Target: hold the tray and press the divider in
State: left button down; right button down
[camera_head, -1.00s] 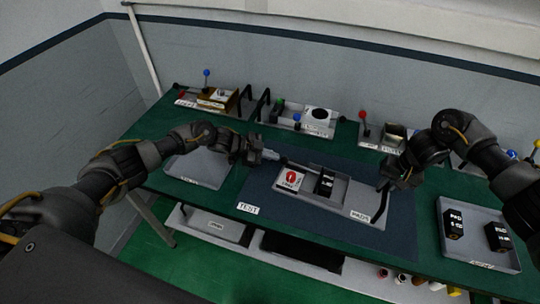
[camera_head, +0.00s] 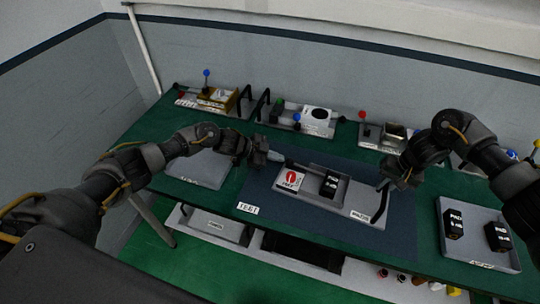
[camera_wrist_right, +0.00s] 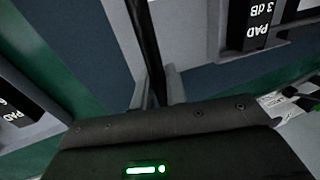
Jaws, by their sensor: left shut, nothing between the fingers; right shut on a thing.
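The grey tray (camera_head: 345,211) lies on the dark blue mat in the head view. A white-faced block with a red round mark (camera_head: 289,181) sits at its left end, and a black block labelled PAD 3 dB (camera_head: 330,184) sits in its middle. I cannot tell for sure which part is the divider. My right gripper (camera_head: 386,184) is shut on the tray's black handle (camera_head: 380,205); in the right wrist view the handle (camera_wrist_right: 145,45) passes between the fingers (camera_wrist_right: 157,88). My left gripper (camera_head: 276,156) is shut and empty, just behind the tray's left end; contact is unclear.
A tray with black PAD blocks (camera_head: 482,258) is at the right, and an empty-looking grey tray (camera_head: 200,168) is at the left. Lever stations (camera_head: 304,118) line the back.

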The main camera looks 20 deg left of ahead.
pick_arm(q)
jog(key=shift+d, duration=0.3)
jog(key=shift+s+d, duration=0.15)
jog(key=shift+d, duration=1.15)
jog(key=shift+r, duration=0.1)
jog(key=shift+a+r, duration=1.35)
jog(key=shift+r, duration=0.05)
jog(key=v, duration=1.2)
